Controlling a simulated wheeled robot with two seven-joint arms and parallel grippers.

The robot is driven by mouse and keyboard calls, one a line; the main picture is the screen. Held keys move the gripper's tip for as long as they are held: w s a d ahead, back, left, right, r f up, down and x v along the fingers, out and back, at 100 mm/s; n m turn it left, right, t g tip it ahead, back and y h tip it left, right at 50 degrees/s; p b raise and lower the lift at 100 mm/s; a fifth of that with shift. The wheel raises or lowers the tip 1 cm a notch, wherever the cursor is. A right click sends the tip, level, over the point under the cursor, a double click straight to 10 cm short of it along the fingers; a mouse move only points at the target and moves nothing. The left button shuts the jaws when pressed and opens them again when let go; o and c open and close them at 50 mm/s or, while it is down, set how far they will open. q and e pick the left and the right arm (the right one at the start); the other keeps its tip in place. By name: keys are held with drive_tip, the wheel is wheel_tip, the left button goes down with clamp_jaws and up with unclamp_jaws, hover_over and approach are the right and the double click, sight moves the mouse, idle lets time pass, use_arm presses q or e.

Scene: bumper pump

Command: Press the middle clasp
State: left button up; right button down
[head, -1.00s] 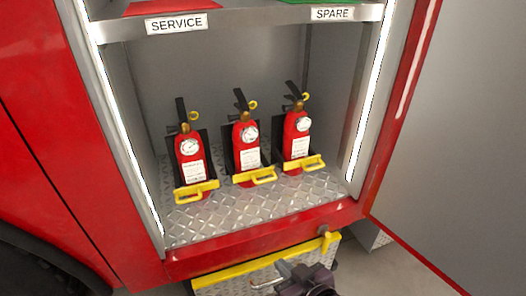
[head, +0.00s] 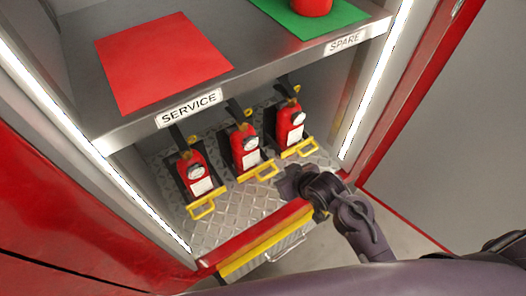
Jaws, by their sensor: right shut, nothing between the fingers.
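Three red fire extinguishers stand in a row in dark brackets on the lower compartment floor. The middle extinguisher (head: 245,146) has a yellow clasp (head: 258,172) across its lower front. The left clasp (head: 207,204) and right clasp (head: 299,148) look alike, and each lies across its own extinguisher. My right gripper (head: 285,184) is shut and empty. In the picture it is close to the right and slightly below the middle clasp; contact cannot be made out. My left gripper is not in view.
A shelf overhangs the extinguishers, with its SERVICE label (head: 188,109) and SPARE label (head: 344,42) on the front edge. A red mat (head: 160,62) and a green mat (head: 330,22) lie on it. Bare tread-plate floor (head: 240,212) lies before the clasps. A grey door panel (head: 440,130) stands at right.

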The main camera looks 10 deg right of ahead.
drive_tip(key=shift+w+d+r, duration=0.1)
drive_tip(key=shift+r, duration=0.05)
drive_tip(key=b+x, duration=0.1)
drive_tip(key=x, duration=0.9)
idle(0.6)
